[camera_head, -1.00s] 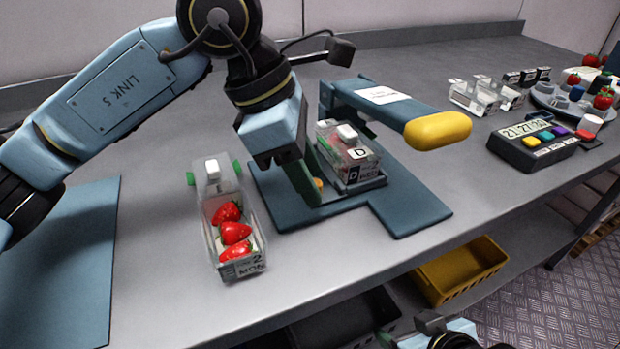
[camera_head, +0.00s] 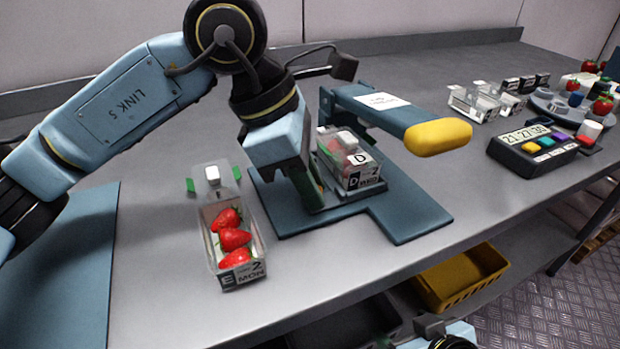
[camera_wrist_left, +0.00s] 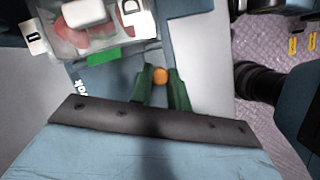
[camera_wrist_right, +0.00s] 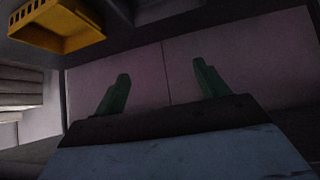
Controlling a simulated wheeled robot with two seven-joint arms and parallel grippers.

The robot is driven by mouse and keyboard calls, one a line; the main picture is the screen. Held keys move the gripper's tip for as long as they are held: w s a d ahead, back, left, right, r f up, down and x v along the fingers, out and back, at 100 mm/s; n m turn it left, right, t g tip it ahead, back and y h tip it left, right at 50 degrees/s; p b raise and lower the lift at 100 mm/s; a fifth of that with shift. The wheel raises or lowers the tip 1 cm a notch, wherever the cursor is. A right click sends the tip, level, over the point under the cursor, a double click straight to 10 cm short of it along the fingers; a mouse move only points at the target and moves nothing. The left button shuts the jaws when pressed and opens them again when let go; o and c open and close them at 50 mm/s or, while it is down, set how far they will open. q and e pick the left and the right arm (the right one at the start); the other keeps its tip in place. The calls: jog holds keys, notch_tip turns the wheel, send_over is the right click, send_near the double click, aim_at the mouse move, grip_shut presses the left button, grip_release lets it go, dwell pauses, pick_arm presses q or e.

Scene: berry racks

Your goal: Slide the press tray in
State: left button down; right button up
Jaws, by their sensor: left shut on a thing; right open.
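The press stands on a blue base plate (camera_head: 408,212), with a blue lever arm ending in a yellow handle (camera_head: 438,137). The press tray (camera_head: 352,197) lies low under the lever and carries a clear berry box marked D (camera_head: 357,172). My left gripper (camera_head: 312,202) is down at the tray's left side. Box D also shows there (camera_wrist_left: 100,30), beside the fingers. My right gripper (camera_wrist_right: 160,75) is open and empty, away below the table's front edge.
A clear box of strawberries marked E (camera_head: 243,275) stands left of the press. A timer with coloured buttons (camera_head: 533,148), small clear boxes (camera_head: 485,100) and a round stand with berries are at right. A yellow crate (camera_head: 460,280) sits below the table.

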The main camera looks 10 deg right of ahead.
aim_at(344, 172)
pick_arm(q)
jog(key=shift+d+r, duration=0.1)
jog(key=shift+d, duration=0.35)
jog(key=d, duration=0.1)
jog(key=w+d, duration=0.1)
jog(key=d, duration=0.1)
jog(key=shift+w+d, duration=0.2)
jog(key=shift+d, duration=0.05)
pick_arm(e)
jog(key=shift+s+d+f+g, duration=0.25)
jog(key=shift+s+f+g, duration=0.25)
jog(key=shift+g, duration=0.2)
pick_arm(q)
jog(key=c, duration=1.3)
grip_release()
jog(key=shift+d, duration=0.15)
pick_arm(e)
jog(key=shift+d, duration=0.1)
